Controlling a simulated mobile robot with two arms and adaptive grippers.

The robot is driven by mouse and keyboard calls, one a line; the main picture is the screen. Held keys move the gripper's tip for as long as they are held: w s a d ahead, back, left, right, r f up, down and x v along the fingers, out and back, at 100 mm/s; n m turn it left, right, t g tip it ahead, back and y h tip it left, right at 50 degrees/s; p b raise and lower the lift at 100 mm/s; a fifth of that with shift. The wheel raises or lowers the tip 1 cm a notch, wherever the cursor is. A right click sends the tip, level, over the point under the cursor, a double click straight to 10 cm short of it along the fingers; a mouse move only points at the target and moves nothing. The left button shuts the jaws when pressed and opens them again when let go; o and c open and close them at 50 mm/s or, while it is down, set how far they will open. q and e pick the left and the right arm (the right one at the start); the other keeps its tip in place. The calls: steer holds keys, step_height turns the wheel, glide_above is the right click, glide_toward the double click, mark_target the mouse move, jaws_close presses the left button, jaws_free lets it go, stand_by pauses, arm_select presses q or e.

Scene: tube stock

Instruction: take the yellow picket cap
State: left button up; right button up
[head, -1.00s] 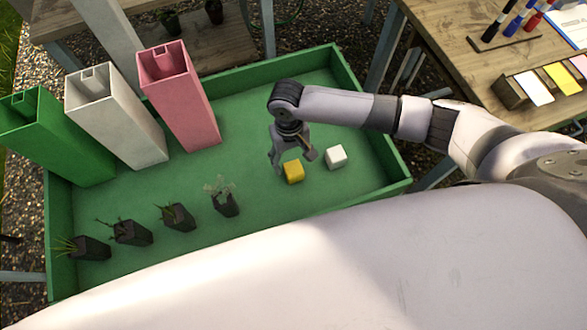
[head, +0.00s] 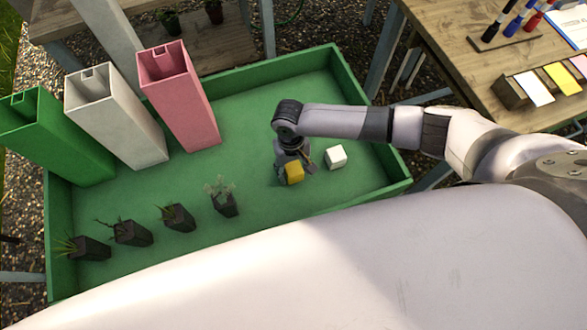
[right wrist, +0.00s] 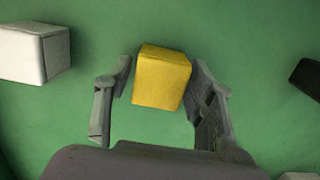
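The yellow picket cap (head: 294,173) is a small yellow block on the green tray floor. The gripper hides part of the cap's far side in the head view. My left gripper is not in view.
A white cap (head: 336,157) lies just right of the yellow one; it also shows in the right wrist view (right wrist: 36,53). Several potted seedlings (head: 226,203) stand left. Green, white and pink (head: 182,100) hollow posts stand at the back left. The green tray (head: 347,75) has raised walls.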

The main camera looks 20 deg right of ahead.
steer(key=c, duration=0.5)
